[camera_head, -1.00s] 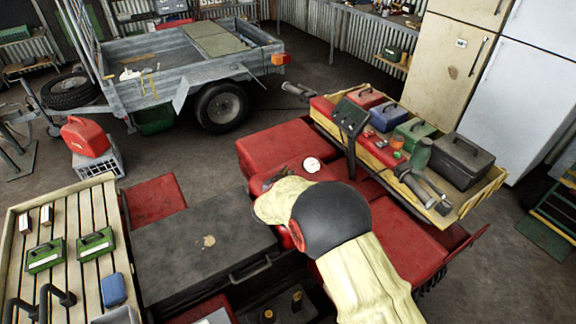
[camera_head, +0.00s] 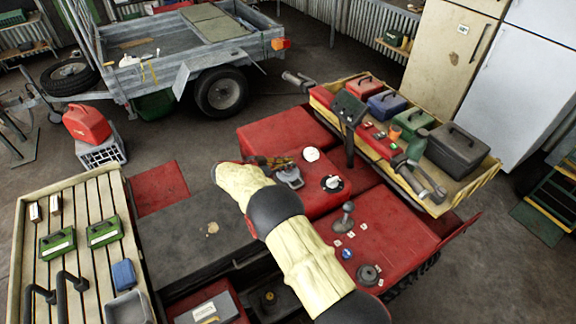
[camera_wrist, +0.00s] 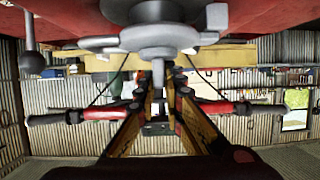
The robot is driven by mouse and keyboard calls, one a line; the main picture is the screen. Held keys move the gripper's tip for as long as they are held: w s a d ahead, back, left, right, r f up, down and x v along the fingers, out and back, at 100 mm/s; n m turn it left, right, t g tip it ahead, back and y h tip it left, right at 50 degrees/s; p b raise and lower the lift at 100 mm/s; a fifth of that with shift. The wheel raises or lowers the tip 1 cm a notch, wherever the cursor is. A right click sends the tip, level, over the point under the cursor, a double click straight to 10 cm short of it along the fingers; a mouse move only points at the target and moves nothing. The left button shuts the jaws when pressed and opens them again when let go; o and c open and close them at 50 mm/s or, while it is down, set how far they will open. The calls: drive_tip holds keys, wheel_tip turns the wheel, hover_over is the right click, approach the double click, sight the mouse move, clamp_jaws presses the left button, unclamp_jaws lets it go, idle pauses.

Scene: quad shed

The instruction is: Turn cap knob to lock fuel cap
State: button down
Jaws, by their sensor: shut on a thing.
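The grey fuel cap (camera_head: 291,179) sits on the red quad bodywork (camera_head: 320,203), beside the white gauge. In the wrist view the cap (camera_wrist: 160,38) is a broad grey disc at the top, with its knob (camera_wrist: 158,68) projecting down toward the fingers. My gripper (camera_head: 278,163) is at the cap's left side, and my arm covers part of the bodywork in front. In the wrist view my gripper (camera_wrist: 159,88) has its two yellowish fingers closed in on the knob from both sides. The exact contact is small and partly shaded.
A lever (camera_head: 345,218) stands nearer. The handlebar shows in the wrist view (camera_wrist: 240,108). A yellow rack (camera_head: 470,194) with boxes is at right, a slatted rack (camera_head: 88,275) at left.

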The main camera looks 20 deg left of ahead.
drive_tip(key=shift+s+d+f+m+g+h, duration=0.1)
drive_tip(key=shift+f+m+g+h, duration=0.2)
drive_tip(key=shift+g, duration=0.1)
drive_tip(key=c, duration=2)
unclamp_jaws()
drive_tip(key=shift+r, duration=0.1)
drive_tip(key=shift+o, duration=0.5)
drive_tip(key=shift+r, duration=0.1)
drive_tip(key=v, duration=1.2)
